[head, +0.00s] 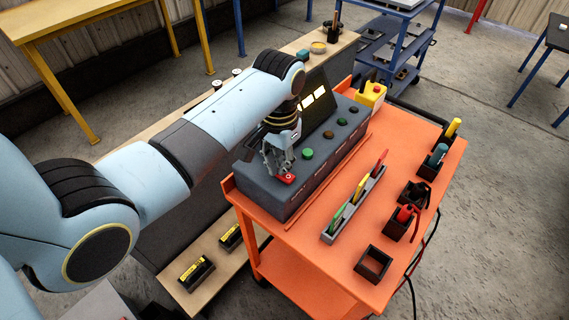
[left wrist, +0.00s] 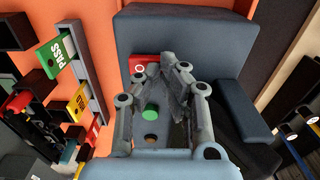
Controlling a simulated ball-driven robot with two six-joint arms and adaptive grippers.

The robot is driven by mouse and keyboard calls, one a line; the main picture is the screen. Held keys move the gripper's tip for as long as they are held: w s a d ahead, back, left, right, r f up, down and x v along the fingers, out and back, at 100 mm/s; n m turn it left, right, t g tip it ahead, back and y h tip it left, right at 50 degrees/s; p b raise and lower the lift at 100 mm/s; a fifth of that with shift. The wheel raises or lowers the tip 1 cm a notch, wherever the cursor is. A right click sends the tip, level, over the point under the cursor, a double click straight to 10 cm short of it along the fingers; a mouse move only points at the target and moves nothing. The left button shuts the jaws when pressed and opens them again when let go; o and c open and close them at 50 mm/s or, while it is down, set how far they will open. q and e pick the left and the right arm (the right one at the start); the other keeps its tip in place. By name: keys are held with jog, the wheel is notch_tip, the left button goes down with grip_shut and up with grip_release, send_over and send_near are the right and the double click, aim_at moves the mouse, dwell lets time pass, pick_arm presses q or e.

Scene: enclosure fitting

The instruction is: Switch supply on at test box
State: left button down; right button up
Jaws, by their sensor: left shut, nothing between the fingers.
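The test box (head: 262,188) is a dark grey console on the orange cart, and it fills the middle of the left wrist view (left wrist: 190,38). A red switch (head: 288,178) sits at its near left end; in the left wrist view the red switch (left wrist: 142,63) shows a white ring mark. A green button (head: 308,154) is beside it, also in the left wrist view (left wrist: 151,111). My left gripper (head: 282,170) is shut and empty, pointing down, its fingertips (left wrist: 169,66) close beside the red switch. I cannot tell whether they touch it. My right gripper is out of view.
A lit panel (head: 314,99) rises behind the buttons. A yellow box with a red button (head: 371,94) stands at the far end. A grey rack of coloured tags (head: 356,205) and several black holders (head: 373,264) stand on the orange cart top (head: 320,262).

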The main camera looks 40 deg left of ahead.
pick_arm(q)
notch_tip(320, 180, up, 2)
jog(key=shift+r+p, duration=0.15)
jog(key=shift+p, duration=1)
jog(key=shift+r, duration=2.3)
